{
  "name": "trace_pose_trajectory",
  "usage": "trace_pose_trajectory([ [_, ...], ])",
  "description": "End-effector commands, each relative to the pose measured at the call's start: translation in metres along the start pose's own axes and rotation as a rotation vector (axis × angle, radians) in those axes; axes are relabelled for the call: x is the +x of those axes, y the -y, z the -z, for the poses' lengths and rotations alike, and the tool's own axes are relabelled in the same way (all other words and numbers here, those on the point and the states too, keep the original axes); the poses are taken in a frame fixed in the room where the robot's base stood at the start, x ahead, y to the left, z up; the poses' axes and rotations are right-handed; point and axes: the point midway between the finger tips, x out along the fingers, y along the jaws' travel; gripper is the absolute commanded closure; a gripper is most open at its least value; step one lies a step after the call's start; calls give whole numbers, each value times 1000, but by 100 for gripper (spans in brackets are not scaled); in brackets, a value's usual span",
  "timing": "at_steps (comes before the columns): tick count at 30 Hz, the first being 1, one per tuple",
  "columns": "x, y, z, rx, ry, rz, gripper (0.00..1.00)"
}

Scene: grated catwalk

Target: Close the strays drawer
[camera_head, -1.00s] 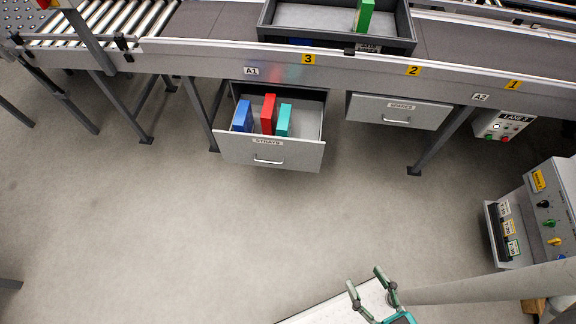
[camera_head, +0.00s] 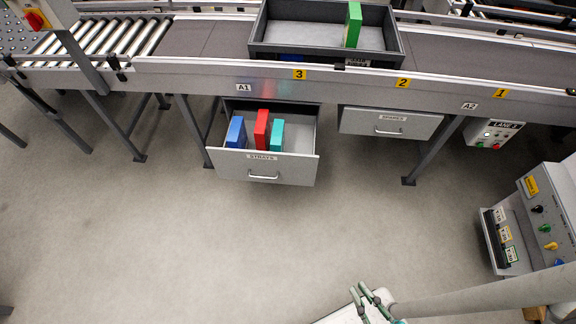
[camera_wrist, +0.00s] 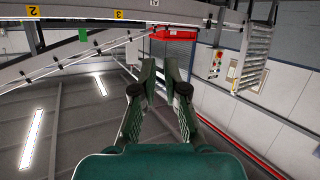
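The strays drawer (camera_head: 301,171) is a grey drawer under the conveyor, with a STRAYS label and a bar handle (camera_head: 263,177) on its front. It is pulled out. A blue block (camera_head: 236,133), a red block (camera_head: 261,130) and a teal block (camera_head: 277,135) stand inside it. My gripper (camera_head: 359,290) is low in the head view, well apart from the drawer, over a pale surface. In the wrist view my gripper (camera_wrist: 159,62) points away from the floor scene, its fingers close together with a narrow gap and nothing between them. I cannot make out the strays drawer there.
A spares drawer (camera_head: 422,126) to the right is shut. Conveyor legs (camera_head: 192,131) stand beside the strays drawer. A grey tray (camera_head: 396,57) with a green block (camera_head: 353,25) is on the conveyor. A control box (camera_head: 546,208) stands at the right. The floor before the drawer is clear.

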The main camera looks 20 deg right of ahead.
Motion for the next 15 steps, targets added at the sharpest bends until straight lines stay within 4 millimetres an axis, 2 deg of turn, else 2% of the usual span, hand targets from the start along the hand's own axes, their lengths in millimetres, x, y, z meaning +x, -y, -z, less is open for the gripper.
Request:
trace_pose_trajectory([
  [9,85,5,-70,-680,97,36,100],
  [15,149,-1,-104,-1148,177,64,100],
])
